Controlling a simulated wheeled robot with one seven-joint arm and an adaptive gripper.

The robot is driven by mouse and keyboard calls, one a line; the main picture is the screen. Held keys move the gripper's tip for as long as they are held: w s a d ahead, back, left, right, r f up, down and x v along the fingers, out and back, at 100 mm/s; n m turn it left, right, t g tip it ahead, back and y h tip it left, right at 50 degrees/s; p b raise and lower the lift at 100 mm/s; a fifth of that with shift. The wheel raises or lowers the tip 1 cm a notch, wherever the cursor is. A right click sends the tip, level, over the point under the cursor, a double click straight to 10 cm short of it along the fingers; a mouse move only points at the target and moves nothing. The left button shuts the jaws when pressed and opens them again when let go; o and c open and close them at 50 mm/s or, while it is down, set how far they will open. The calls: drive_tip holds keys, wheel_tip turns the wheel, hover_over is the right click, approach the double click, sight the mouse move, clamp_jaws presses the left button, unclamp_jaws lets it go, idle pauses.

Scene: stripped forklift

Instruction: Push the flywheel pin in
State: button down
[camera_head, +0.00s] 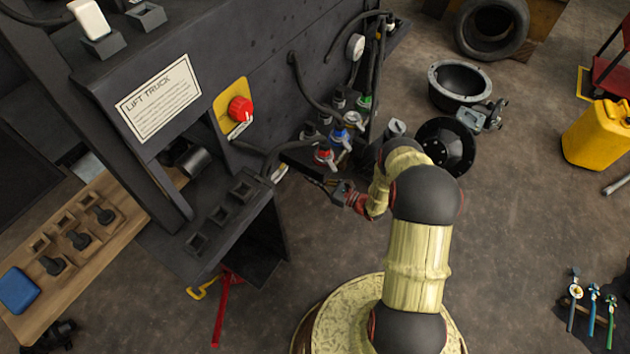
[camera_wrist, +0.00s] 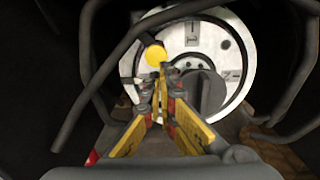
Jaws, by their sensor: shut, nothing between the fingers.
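In the wrist view, a pale grey flywheel disc (camera_wrist: 228,60) with dark markings faces me. A round yellow knob (camera_wrist: 155,54), which looks like the flywheel pin, stands at the disc's left side. My gripper (camera_wrist: 160,82) is shut and empty, its fingertips together just below the knob in the picture. I cannot tell whether the tips touch it. A dark grey knob (camera_wrist: 203,92) sits right of the fingertips. In the head view my gripper (camera_head: 338,188) is beside the dark truck body, under the valve row; I cannot make out the flywheel there.
Dark hoses (camera_wrist: 90,95) curve close around my gripper on both sides. Red, blue and green valves (camera_head: 345,135) stand above it in the head view. A black round part (camera_head: 446,146) and a yellow jerrycan (camera_head: 597,135) are on the right.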

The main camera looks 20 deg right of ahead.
drive_tip(key=b+x, duration=0.3)
drive_tip(key=x, duration=0.6)
drive_tip(key=shift+w, duration=0.15)
